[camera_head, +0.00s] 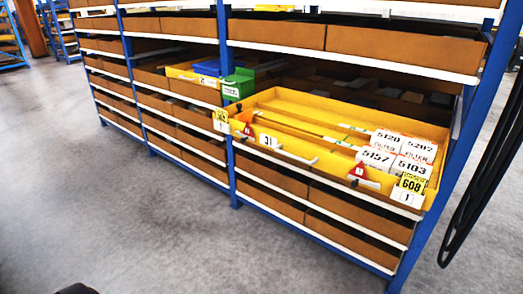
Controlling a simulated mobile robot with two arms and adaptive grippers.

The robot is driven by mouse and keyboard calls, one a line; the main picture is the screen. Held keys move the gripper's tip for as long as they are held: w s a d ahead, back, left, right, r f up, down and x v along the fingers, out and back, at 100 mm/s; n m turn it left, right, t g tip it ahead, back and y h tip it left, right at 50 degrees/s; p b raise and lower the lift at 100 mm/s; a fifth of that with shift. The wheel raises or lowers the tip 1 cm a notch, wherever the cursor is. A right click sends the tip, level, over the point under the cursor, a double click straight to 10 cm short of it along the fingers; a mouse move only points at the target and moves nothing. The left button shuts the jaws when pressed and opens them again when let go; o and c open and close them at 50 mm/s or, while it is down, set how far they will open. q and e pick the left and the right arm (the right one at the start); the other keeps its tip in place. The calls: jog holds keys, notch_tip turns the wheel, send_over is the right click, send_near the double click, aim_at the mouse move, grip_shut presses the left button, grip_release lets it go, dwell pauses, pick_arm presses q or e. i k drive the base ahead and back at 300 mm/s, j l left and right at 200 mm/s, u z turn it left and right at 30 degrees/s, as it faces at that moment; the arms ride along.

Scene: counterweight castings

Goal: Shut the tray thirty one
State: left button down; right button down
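The yellow tray (268,141) labelled 31 is at the right-hand bay on the shelf's upper-middle level. Its inside is in view, with long dividers and white boxes (376,158) marked 5157, 5120, 5202 and 5103 at its right end. Its front carries pale handles and small red triangular tags. Dark shelf space shows behind its back wall, but how far it sticks out is hard to tell. Neither gripper can be made out; nothing is seen touching the tray.
A yellow bin with a blue box (207,68) and a green bin (239,84) sit left of the tray. Brown cartons (276,180) fill other levels. Blue posts (228,150) bound the bays. A black curved shape (482,172) crosses the right edge. The grey floor (110,210) in front is clear.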

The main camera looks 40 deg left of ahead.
aim_at(326, 130)
jog(key=u, duration=0.9)
